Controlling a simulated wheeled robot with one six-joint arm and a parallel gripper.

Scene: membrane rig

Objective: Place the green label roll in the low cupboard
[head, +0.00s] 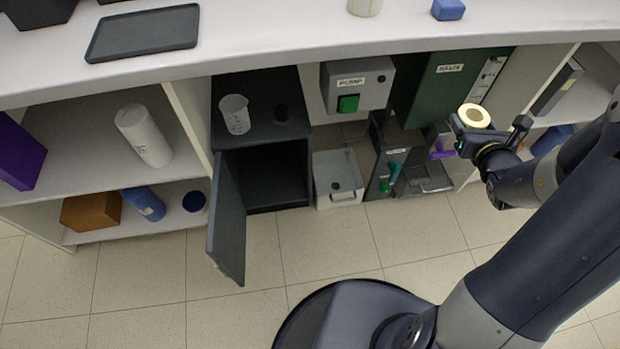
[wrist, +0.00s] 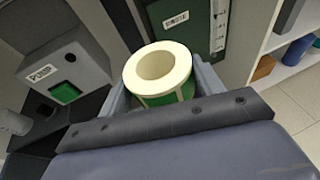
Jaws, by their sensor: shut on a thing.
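The green label roll, with a cream core, is held in my gripper in the wrist view (wrist: 150,92). In the head view the label roll (head: 474,115) shows its cream end at the right. My gripper (head: 470,128) is shut on it, in front of the green rig and well right of the cupboard. The low dark cupboard (head: 308,170) stands under the counter, left of centre. Its door (head: 228,222) stands open, swung out to the front, and the inside looks empty.
A grey bin (head: 338,180) stands on the floor right of the cupboard, below the pump box (head: 357,85). A dark stand with green and teal handles (head: 385,175) is farther right. Shelves with a white cylinder (head: 143,136) are at left. The floor in front is clear.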

